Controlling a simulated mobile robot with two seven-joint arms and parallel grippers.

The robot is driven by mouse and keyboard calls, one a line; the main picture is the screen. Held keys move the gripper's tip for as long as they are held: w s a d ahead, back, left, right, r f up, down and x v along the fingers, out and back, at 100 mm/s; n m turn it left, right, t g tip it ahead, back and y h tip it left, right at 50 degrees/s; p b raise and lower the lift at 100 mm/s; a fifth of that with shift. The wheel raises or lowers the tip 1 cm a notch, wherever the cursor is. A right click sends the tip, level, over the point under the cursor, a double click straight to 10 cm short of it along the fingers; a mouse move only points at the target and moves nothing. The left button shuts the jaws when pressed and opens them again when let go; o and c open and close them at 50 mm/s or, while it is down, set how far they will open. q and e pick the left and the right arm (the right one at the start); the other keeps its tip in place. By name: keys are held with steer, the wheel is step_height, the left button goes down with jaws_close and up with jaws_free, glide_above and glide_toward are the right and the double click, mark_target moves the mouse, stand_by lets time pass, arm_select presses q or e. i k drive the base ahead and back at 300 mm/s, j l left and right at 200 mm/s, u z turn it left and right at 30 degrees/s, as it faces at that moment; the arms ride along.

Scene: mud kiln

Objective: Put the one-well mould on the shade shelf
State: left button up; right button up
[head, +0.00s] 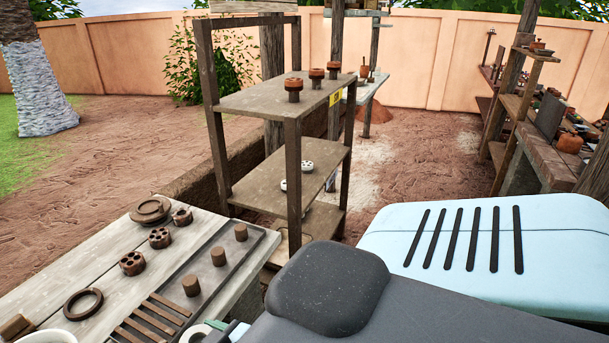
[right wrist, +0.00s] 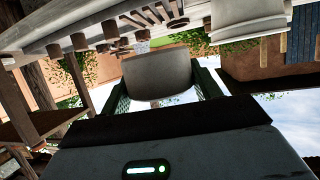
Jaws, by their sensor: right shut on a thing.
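The wooden rack that appears to be the shade shelf (head: 250,96) stands mid-view in the head view, with a small yellow label on its upper board. Several brown round pieces stand on that board. Pale multi-hole moulds (head: 307,167) sit on the board below. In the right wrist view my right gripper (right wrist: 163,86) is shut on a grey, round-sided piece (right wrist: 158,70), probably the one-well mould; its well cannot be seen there. In the head view a pale ring-shaped edge (head: 194,333) shows at the bottom beside my right arm, which hides most of the gripper. My left gripper is not in view.
A plank table (head: 105,240) at lower left carries brown multi-hole moulds (head: 132,263), a dark ring (head: 83,303), a round disc piece (head: 150,209) and a dark tray (head: 262,240) with three brown cylinders. Crowded shelves (head: 520,100) stand at right. Open ground lies behind the rack.

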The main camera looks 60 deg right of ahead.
mark_target(325, 155)
steer(key=l, duration=0.55)
steer(key=i+l+z, duration=0.1)
steer(key=l, duration=0.45)
steer(key=i+l+z, duration=0.1)
steer(key=l, duration=0.45)
steer(key=i+l, duration=0.1)
steer(key=l, duration=0.45)
steer(key=i+l+z, duration=0.1)
steer(key=l, duration=0.45)
steer(key=i+l, duration=0.1)
steer(key=l, duration=0.45)
steer(key=i+l+z, duration=0.15)
steer(key=l, duration=0.4)
steer(key=i+l, duration=0.15)
steer(key=l, duration=0.4)
steer(key=i+j, duration=0.15)
steer(key=i, duration=0.3)
